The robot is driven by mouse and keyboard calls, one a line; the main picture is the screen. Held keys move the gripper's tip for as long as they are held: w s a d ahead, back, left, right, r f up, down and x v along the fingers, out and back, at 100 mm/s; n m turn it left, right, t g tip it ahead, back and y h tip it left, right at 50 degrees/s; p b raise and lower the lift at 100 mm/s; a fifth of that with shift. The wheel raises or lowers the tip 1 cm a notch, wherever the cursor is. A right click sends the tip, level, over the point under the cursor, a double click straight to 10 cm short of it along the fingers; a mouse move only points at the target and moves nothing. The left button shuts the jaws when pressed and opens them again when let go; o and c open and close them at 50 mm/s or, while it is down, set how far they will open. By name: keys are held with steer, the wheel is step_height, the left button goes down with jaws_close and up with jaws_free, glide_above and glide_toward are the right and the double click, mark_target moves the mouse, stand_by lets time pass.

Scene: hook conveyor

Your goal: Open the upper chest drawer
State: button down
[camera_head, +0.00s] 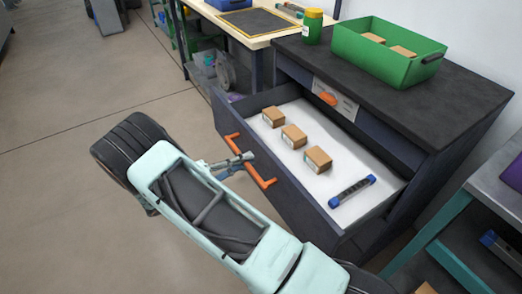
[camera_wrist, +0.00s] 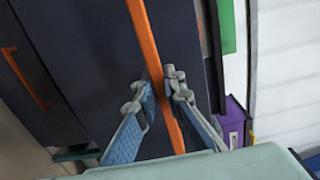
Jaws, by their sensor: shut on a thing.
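The upper chest drawer (camera_head: 350,226) stands pulled well out of the dark chest (camera_head: 440,128), its white inside showing. Its orange handle (camera_head: 252,166) runs along the drawer front. My gripper (camera_head: 246,158) is at the handle's middle. In the wrist view the orange handle (camera_wrist: 152,55) passes between the two fingers of my gripper (camera_wrist: 160,90), which are shut on it. Three small brown boxes (camera_head: 294,136) sit in a row in the drawer. A dark bar with blue ends (camera_head: 352,190) lies near the drawer's right end.
A green bin (camera_head: 385,62) with brown boxes and a green jar with a yellow lid (camera_head: 312,27) stand on the chest top. A teal-legged table (camera_head: 448,226) is at right. The floor (camera_head: 60,110) left of the drawer is clear. Another orange handle (camera_wrist: 28,80) shows in the wrist view.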

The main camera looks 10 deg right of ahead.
steer(key=shift+v, duration=2.3)
steer(key=c, duration=2)
jaws_free()
steer(key=v, duration=1.2)
steer(key=shift+r, duration=0.1)
